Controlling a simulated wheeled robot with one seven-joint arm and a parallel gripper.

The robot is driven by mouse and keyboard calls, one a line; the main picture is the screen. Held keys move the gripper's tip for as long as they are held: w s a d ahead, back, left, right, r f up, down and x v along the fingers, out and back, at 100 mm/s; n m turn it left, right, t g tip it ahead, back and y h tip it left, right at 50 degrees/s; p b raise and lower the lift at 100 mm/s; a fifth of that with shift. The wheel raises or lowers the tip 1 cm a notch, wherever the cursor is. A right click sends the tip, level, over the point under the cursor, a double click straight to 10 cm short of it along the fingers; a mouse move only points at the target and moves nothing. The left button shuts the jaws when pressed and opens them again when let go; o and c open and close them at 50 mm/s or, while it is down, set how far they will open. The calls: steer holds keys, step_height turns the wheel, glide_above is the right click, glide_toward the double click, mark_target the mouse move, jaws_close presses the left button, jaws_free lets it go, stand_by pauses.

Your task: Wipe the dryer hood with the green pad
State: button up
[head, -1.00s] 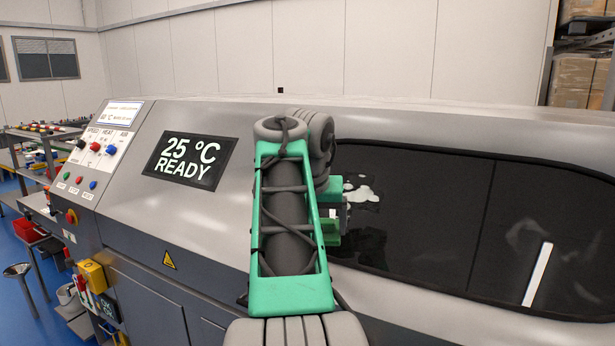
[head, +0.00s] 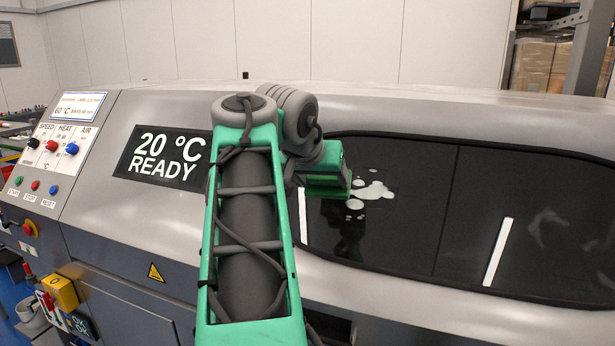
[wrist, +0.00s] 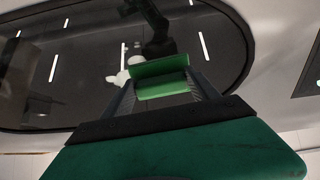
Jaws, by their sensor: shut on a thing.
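The dryer hood (head: 400,115) is a long grey sloped cover with a dark glass window (head: 410,240). Pale whitish spots (head: 375,190) lie on the left part of the window, just right of my gripper. My gripper (wrist: 160,85) is shut on the green pad (wrist: 162,88), which shows between the fingers in the wrist view. In the head view the pad (head: 328,186) is at the window's upper left, beside the spots. Whether it touches the glass I cannot tell. My arm hides part of the hood.
A display (head: 165,157) reads 20 °C READY. Left of it is a control panel (head: 58,150) with knobs and buttons. A yellow box (head: 60,293) is at the lower left. Cardboard boxes (head: 540,65) stand on shelving behind. The window's right part is clear of objects.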

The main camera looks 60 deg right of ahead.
steer(key=shift+s+d+f+b, duration=0.15)
steer(key=shift+d+f+b, duration=0.15)
steer(key=shift+f, duration=0.1)
steer(key=shift+b+x, duration=1.35)
steer(key=shift+x, duration=1.1)
steer(key=shift+d+f, duration=0.25)
steer(key=shift+d, duration=0.2)
steer(key=shift+b, duration=0.3)
